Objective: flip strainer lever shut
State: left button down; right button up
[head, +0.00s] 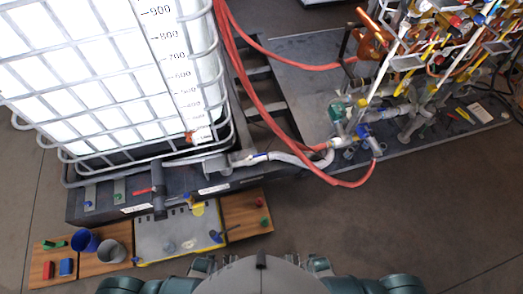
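The pipe assembly (345,125) stands on the grey skid at the right, beyond my reach of view detail. Near its front corner are a green fitting (337,112) and a small blue handle or valve part (363,131). A pale corrugated hose (295,158) and red hoses run to this corner. I cannot tell which part is the strainer or its lever, or how the lever is set; the parts are too small. Only my shoulders and body show at the bottom edge. Neither gripper is in view.
A large white caged tank (110,85) stands on a dark base at the left. A grey tray (180,235) and wooden boards with blocks and cups lie in front of it. A red hose (345,185) loops off the skid (300,50). The floor (430,215) at lower right is clear.

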aim_at(259, 155)
jog(key=l+u, duration=0.1)
jog(key=l, duration=0.75)
jog(key=i+l+u, duration=0.15)
jog(key=l, duration=0.3)
jog(key=l+u, duration=0.1)
jog(key=l, duration=0.35)
jog(key=i+l+u, duration=0.15)
jog(key=l, duration=0.35)
jog(key=i+l+u, duration=0.15)
jog(key=i, duration=0.35)
jog(key=i+l+u, duration=0.1)
jog(key=i+l, duration=0.3)
jog(key=i, duration=0.05)
